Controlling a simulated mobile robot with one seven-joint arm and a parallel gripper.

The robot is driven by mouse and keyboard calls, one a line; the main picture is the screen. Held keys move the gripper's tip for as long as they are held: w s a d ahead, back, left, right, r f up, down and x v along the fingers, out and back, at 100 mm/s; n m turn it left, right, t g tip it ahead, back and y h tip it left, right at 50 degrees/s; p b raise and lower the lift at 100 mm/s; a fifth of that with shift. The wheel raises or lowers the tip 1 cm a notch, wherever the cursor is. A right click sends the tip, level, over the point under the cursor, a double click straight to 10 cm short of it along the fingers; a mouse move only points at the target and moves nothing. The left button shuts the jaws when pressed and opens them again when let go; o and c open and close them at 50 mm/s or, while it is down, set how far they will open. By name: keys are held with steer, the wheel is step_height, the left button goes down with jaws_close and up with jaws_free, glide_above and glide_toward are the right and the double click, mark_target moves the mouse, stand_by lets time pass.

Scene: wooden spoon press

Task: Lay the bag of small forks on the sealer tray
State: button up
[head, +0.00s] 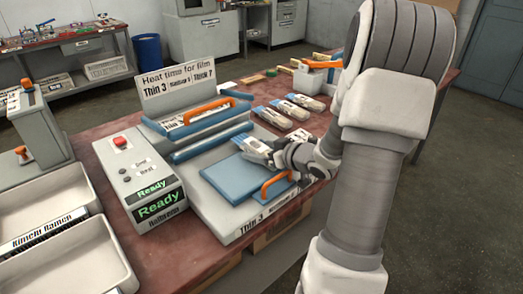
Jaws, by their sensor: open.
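The sealer has a blue tray (222,182) at its front, with an orange handle at its right. A clear bag with a pale blue end (252,144) lies at the tray's back right edge; its contents are too small to tell apart. My gripper (276,152) is open at this bag's right end, low over the sealer. Whether the fingers still touch the bag is hidden. Similar bags lie in a row behind on the red table: a near one (271,118), a middle one (288,111) and a far one (304,102). I cannot read which holds small forks.
The sealer's raised bar (205,112) with an orange handle stands behind the tray, below a heat-time sign (178,83). A control box (140,180) showing "Ready" is at left. A white card (299,135) lies on the table (90,140). White bins (75,255) stand front left.

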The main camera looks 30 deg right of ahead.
steer(key=p+v, duration=0.3)
steer(key=v, duration=0.9)
